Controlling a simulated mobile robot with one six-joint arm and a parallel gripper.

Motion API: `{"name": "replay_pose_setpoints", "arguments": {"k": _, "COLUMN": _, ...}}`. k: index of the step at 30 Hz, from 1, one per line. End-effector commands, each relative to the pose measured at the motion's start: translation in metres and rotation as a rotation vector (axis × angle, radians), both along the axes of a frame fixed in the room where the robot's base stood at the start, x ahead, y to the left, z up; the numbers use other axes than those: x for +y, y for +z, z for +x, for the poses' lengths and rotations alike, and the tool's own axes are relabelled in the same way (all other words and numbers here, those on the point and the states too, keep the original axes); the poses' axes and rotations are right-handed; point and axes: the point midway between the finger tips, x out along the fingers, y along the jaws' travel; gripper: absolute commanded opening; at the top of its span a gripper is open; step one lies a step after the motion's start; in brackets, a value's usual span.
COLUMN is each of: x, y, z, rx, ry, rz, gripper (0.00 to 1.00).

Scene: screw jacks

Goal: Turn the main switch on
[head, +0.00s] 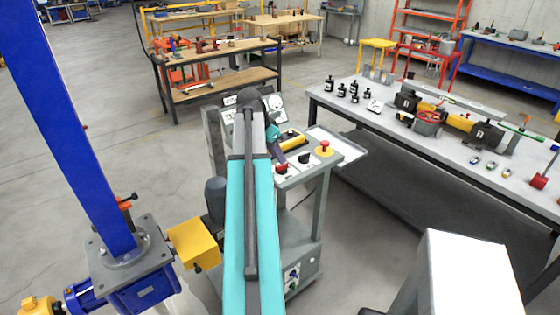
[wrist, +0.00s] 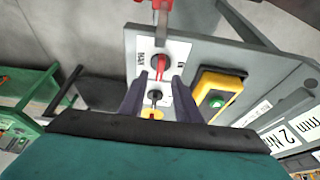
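The red main switch (wrist: 160,63) is a rotary knob on a white plate with lettering, on the grey panel in the wrist view. Its handle looks roughly upright in that picture. A black switch (wrist: 155,96) shows between the fingers. In the head view my arm hides most of the gripper.
A yellow box with a green button (wrist: 216,101) is right of the fingers. A red part (wrist: 163,12) sticks out above the switch. A grey workbench (head: 455,150) stands right; open floor lies left.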

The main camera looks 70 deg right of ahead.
Motion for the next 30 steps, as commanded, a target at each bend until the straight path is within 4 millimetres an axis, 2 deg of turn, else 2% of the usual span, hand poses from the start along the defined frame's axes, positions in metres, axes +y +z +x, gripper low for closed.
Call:
{"name": "replay_pose_setpoints", "arguments": {"k": 15, "x": -0.014, "y": -0.040, "z": -0.009, "rx": 0.001, "ry": 0.001, "rz": 0.002, "gripper": 0.30}}
{"name": "replay_pose_setpoints", "arguments": {"k": 28, "x": -0.016, "y": -0.045, "z": -0.010, "rx": 0.000, "ry": 0.000, "rz": 0.000, "gripper": 0.30}}
{"name": "replay_pose_setpoints", "arguments": {"k": 29, "x": -0.016, "y": -0.045, "z": -0.010, "rx": 0.000, "ry": 0.000, "rz": 0.000, "gripper": 0.28}}
{"name": "replay_pose_setpoints", "arguments": {"k": 30, "x": -0.016, "y": -0.045, "z": -0.010, "rx": 0.000, "ry": 0.000, "rz": 0.000, "gripper": 0.21}}
